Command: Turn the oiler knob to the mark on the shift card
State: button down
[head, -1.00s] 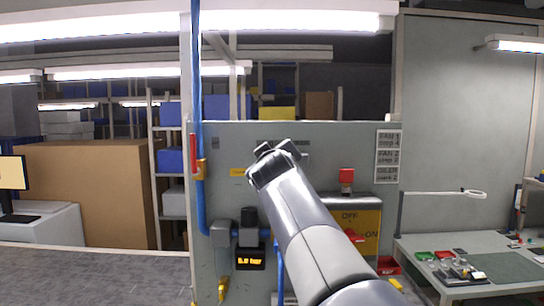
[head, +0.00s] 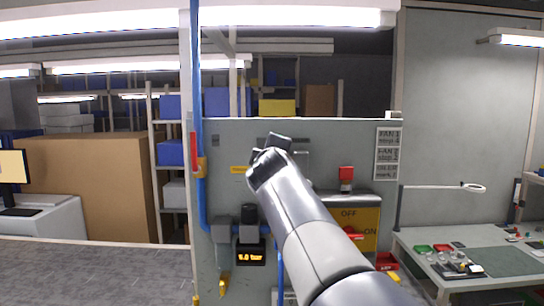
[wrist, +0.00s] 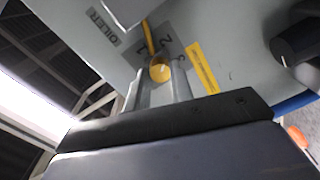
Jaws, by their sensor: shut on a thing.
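The yellow oiler knob (wrist: 160,70) shows in the wrist view, between the two fingers of my gripper (wrist: 158,85), which is shut on it. A yellow pointer runs up the picture from the knob, just left of the printed 2 on the dial plate (wrist: 168,36). A 3 stands further right; the mark on the left is partly hidden. The OILER label (wrist: 103,28) is up and to the left. In the head view my arm hides the knob. The shift card (head: 387,153) hangs at the panel's upper right; its OILER line seems to read mark 2.
A yellow label strip (wrist: 202,68) and a dark round fitting (wrist: 298,40) are right of the knob. A blue pipe (head: 200,90) runs down the panel's left side.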

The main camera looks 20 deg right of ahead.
dwell(0.4)
jog(key=c, duration=1.2)
grip_release()
jog(key=shift+c, duration=0.2)
jog(key=b+v, duration=0.4)
jog(key=v, duration=0.7)
jog(key=shift+w+d, duration=0.1)
jog(key=shift+w, duration=0.05)
jog(key=p+x, duration=0.4)
jog(key=x, duration=0.6)
jog(key=shift+w, duration=0.3)
